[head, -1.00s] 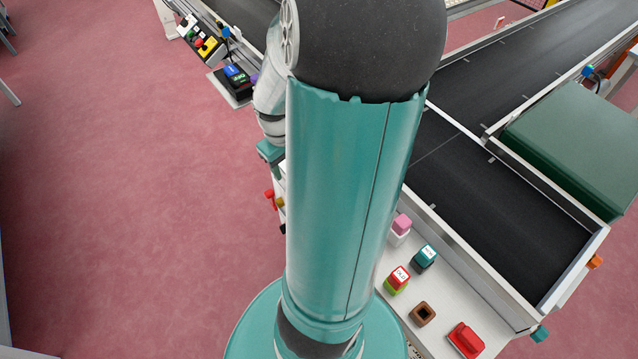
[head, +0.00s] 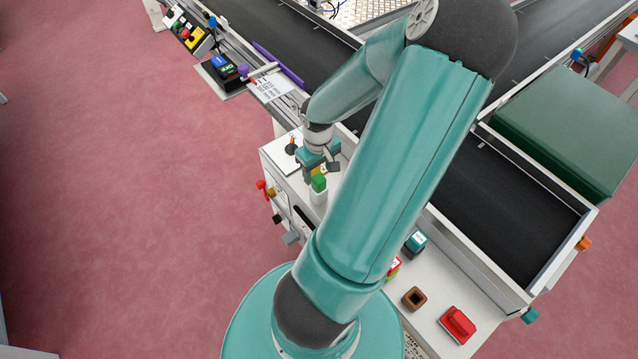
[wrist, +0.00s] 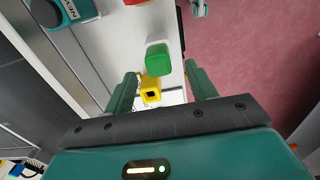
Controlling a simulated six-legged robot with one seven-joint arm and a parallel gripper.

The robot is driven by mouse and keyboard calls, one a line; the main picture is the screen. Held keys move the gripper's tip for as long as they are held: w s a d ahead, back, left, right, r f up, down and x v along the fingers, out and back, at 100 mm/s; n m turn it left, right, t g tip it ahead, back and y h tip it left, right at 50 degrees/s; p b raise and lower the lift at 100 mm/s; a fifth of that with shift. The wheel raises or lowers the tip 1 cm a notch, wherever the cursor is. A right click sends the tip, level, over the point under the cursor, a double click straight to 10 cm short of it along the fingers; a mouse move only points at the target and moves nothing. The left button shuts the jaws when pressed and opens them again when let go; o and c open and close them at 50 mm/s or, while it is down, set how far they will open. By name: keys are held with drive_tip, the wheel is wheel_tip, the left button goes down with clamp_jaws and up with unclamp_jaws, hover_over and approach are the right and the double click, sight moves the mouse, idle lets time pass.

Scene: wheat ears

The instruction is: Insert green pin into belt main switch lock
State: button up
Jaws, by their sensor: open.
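The green pin (head: 319,183) is a green block standing on a white base on the panel's left part. In the wrist view the green pin (wrist: 157,58) shows just beyond my fingertips. A yellow socket (wrist: 150,90) with a dark square hole lies between the fingers in that view. The yellow socket (head: 317,171) is partly hidden by my gripper in the head view. My gripper (head: 318,164) is open and empty, pointing down above the panel, close to the green pin. It also shows in the wrist view (wrist: 163,80). I cannot tell which part is the belt main switch lock.
A brown square socket (head: 414,298), a red switch (head: 458,324) and a teal labelled block (head: 415,242) are on the panel's right part. A black conveyor belt (head: 500,200) runs behind it. A white paper (head: 274,88) lies beyond the panel. Red floor is free at left.

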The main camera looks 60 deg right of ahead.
sight(319, 178)
drive_tip(key=shift+w+d+f, duration=0.1)
drive_tip(key=shift+f, duration=1.35)
drive_tip(key=shift+d+f, duration=0.1)
drive_tip(key=shift+f, duration=1.35)
drive_tip(key=c, duration=1.1)
drive_tip(key=shift+r, duration=5.05)
